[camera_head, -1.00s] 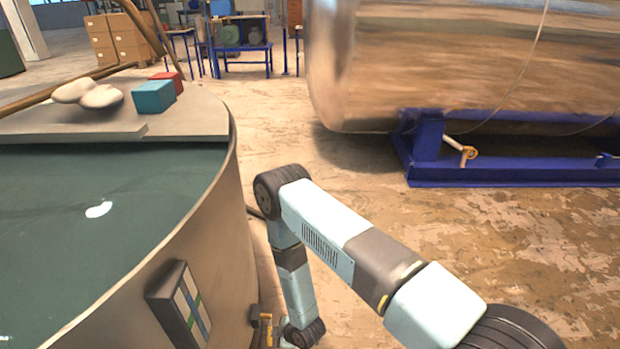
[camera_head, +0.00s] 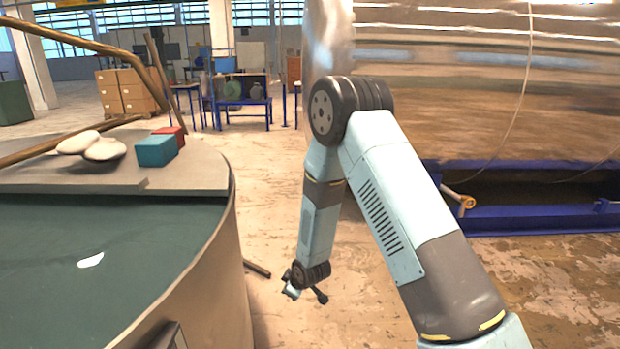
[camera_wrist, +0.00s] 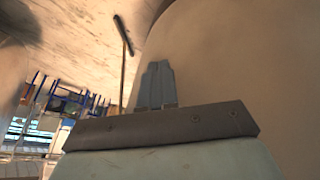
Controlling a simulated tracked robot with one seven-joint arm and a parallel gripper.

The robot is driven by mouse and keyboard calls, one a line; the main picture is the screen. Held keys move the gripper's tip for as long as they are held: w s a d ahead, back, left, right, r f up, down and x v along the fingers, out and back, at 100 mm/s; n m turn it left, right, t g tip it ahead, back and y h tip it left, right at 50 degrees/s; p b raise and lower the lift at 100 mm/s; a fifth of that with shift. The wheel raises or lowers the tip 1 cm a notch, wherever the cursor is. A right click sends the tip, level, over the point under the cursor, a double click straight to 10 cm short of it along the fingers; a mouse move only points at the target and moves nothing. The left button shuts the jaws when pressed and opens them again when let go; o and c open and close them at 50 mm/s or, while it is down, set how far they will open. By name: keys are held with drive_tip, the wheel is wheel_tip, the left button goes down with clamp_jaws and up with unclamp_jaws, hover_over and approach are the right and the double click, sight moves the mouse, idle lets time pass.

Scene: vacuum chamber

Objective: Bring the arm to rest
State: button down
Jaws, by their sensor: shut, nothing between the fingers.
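My arm shows in the head view, raised at its elbow and bent down over the floor to the right of the round tank (camera_head: 205,275). My gripper (camera_head: 293,293) hangs low at the arm's lower end, apart from the tank wall in that view. In the wrist view my gripper's fingers (camera_wrist: 156,72) are together with nothing between them. The curved tank wall (camera_wrist: 245,60) fills the right of the wrist view behind them. The distance from fingers to wall cannot be told.
On the tank's grey ledge (camera_head: 190,185) lie a teal block (camera_head: 156,151), a red block (camera_head: 172,133) and pale stones (camera_head: 105,149). A metal cylinder (camera_head: 450,90) on a blue frame (camera_head: 540,218) stands at right. A dark bar (camera_head: 257,269) lies beside the tank. Open floor (camera_head: 260,170) lies behind.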

drive_tip(key=s+d+r+m+h, duration=0.1)
drive_tip(key=s+d+r+m, duration=0.1)
drive_tip(key=d+r, duration=0.65)
drive_tip(key=s+d+r+m+h, duration=0.1)
drive_tip(key=d+r+m, duration=0.15)
drive_tip(key=r, duration=1.05)
drive_tip(key=s+d+r+m+h, duration=0.1)
drive_tip(key=s+d+r+m, duration=0.1)
drive_tip(key=d+r, duration=0.7)
drive_tip(key=s+d+r+m, duration=0.2)
drive_tip(key=s+r, duration=0.3)
drive_tip(key=s, duration=0.3)
drive_tip(key=s+d+r+m, duration=0.2)
drive_tip(key=s+d+r, duration=0.2)
drive_tip(key=s, duration=0.5)
drive_tip(key=s+d+r+m+h, duration=0.1)
drive_tip(key=s+d+r+m, duration=0.2)
drive_tip(key=s+r, duration=0.3)
drive_tip(key=s+d, duration=0.1)
drive_tip(key=s, duration=0.2)
drive_tip(key=shift+s+r, duration=0.15)
drive_tip(key=shift+r, duration=0.15)
drive_tip(key=shift+a, duration=0.2)
